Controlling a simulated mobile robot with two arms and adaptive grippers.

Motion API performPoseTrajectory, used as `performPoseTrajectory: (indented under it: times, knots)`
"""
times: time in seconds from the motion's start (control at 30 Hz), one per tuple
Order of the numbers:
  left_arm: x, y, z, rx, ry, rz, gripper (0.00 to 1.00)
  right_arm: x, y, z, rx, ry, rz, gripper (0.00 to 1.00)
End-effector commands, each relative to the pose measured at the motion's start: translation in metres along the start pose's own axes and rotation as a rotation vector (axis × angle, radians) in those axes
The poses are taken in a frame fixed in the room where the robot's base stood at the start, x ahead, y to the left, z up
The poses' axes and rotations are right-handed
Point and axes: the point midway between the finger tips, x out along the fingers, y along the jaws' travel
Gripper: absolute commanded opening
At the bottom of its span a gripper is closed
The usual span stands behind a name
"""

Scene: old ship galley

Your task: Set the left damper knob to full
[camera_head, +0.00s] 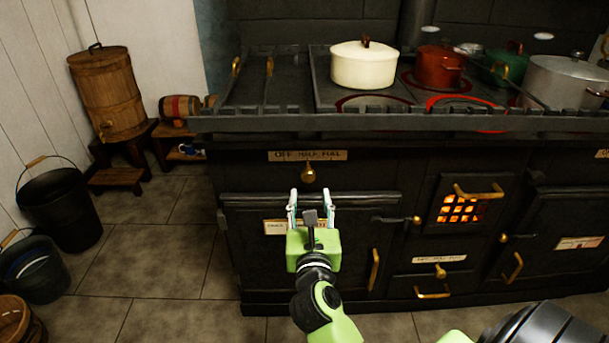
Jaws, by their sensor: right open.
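The left damper knob (308,173) is a small brass knob on the black stove front. It sits below a brass label plate (307,156) that reads OFF, HALF, FULL from left to right. The knob's narrow end appears to point up, towards HALF, though it is small in the picture. My right gripper (311,195) is green with pale fingers. It is open and empty, just below the knob in the picture, with its fingers pointing up towards it. It does not appear to touch the knob. My left gripper is not in view.
A rail (400,123) runs along the stove top above the label. A cream pot (363,68), a red pot (438,68) and other pots stand on top. An oven door (345,255) with a brass handle is behind my right gripper. Buckets (62,207) stand at left; floor between is clear.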

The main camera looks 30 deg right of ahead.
Motion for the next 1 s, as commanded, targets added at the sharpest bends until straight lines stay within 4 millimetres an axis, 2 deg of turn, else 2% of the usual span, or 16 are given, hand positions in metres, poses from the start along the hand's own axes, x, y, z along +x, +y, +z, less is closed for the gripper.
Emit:
performPoseTrajectory:
  times: [0.03,0.2,0.4,0.6,0.87,0.9,1.0]
  knots:
    - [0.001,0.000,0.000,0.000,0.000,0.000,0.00,0.013,0.000,0.002,-0.002,-0.005,-0.001,0.40]
    - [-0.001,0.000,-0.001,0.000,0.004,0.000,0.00,0.050,0.000,0.001,-0.003,-0.004,-0.001,0.40]
    - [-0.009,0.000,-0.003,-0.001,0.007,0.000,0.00,0.082,0.000,0.000,-0.004,-0.002,0.000,0.40]
    - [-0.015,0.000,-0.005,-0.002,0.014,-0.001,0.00,0.096,0.000,0.000,-0.003,-0.001,0.000,0.40]
    - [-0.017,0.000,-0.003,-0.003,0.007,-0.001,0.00,0.097,0.000,0.000,-0.003,0.000,0.000,0.40]
    - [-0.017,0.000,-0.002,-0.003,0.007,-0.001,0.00,0.097,0.000,0.000,-0.003,0.000,0.000,0.38]
    - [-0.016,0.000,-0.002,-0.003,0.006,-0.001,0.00,0.097,0.000,0.000,-0.003,0.000,0.000,0.12]
